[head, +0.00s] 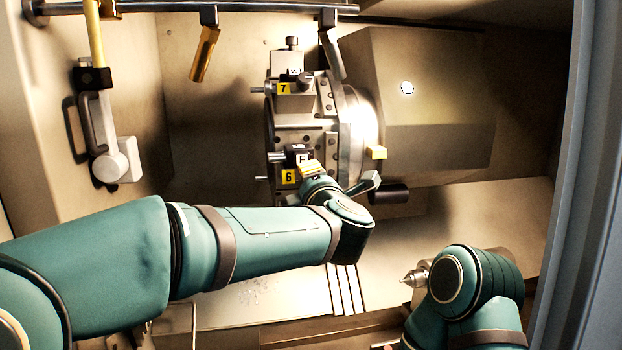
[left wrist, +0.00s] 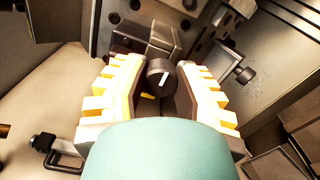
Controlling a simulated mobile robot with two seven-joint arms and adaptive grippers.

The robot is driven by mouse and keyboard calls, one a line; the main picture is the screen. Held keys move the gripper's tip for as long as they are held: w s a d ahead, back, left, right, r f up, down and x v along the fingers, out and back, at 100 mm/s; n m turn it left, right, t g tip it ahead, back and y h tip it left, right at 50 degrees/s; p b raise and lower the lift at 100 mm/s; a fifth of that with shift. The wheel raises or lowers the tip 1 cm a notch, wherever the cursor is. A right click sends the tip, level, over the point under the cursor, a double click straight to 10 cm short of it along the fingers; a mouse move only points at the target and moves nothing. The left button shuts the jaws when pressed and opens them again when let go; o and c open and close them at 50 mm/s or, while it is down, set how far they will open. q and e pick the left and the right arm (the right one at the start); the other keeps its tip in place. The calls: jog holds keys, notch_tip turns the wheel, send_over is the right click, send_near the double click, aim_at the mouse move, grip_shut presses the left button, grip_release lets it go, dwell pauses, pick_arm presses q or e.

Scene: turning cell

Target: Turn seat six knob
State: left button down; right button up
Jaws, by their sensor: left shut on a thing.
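The turret (head: 328,105) stands at the middle of the head view, with yellow labels 7 (head: 284,88) and 6 (head: 289,177). The seat six knob (left wrist: 160,74) is dark and round with a pale pointer mark, and shows between the fingers in the left wrist view. My left gripper (head: 311,170) is beside label 6, its cream stepped fingers on either side of the knob, shut on it. In the head view the knob is hidden by my gripper. My right arm shows at the lower right; its gripper is out of view.
A tool block marked F (head: 301,155) sits just above label 6. Another knob (head: 306,81) is on seat seven. A pointed metal centre (head: 414,279) is beside my right arm. A rail (head: 200,7) with hanging parts crosses the top. A grey-blue door edge (head: 582,180) bounds the right.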

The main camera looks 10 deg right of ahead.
pick_arm(q)
jog(key=shift+r, duration=0.2)
jog(key=c, duration=0.6)
grip_release()
jog(key=shift+f, duration=0.15)
jog(key=shift+c, duration=0.2)
jog(key=s, duration=1.2)
